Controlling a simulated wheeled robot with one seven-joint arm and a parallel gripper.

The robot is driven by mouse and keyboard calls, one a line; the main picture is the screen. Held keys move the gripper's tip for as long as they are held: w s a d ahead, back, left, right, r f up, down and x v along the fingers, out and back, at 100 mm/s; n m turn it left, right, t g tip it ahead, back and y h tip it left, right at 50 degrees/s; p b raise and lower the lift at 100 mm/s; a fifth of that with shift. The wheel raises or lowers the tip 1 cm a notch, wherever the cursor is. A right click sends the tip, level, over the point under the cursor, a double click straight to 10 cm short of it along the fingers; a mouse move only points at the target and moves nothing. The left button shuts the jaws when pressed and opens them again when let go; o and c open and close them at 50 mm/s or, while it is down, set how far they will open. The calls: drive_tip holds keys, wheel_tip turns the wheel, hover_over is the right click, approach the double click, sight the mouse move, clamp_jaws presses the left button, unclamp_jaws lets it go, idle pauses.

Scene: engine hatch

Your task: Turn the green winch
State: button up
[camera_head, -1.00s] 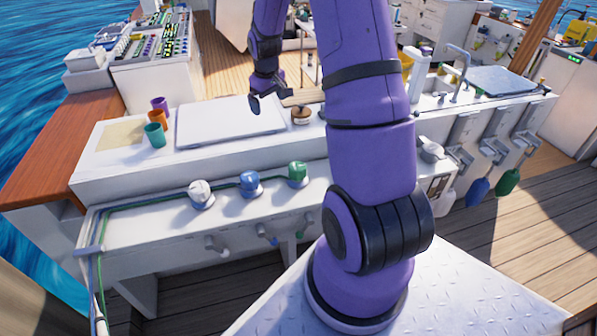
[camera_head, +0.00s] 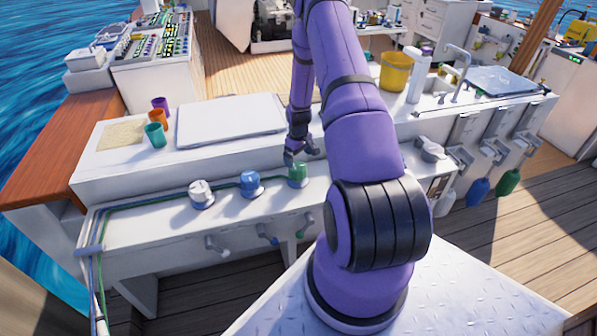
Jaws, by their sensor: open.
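The green winch (camera_head: 298,177) stands at the right end of a row of three on the white lower ledge. It has a round top and a pale base. My gripper (camera_head: 300,160) is open and hangs directly above the green winch, very close to its top. Whether the fingers touch it I cannot tell. The blue winch (camera_head: 250,182) and the white winch (camera_head: 200,191) stand to its left.
A white hatch lid (camera_head: 230,121) lies on the counter behind. Orange, purple and teal cups (camera_head: 155,136) stand at its left. A yellow bucket (camera_head: 395,72) and a sink tap (camera_head: 458,75) are at the back right. Handles (camera_head: 267,235) stick out below the ledge.

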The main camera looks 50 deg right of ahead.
sight(298, 167)
wheel_tip(298, 167, down, 8)
drive_tip(key=shift+r, duration=0.1)
idle(0.4)
drive_tip(key=c, duration=0.9)
drive_tip(key=shift+m, duration=0.4)
drive_tip(key=m, duration=0.3)
drive_tip(key=shift+a, duration=0.1)
drive_tip(key=shift+w+m, duration=0.1)
drive_tip(key=shift+m, duration=2)
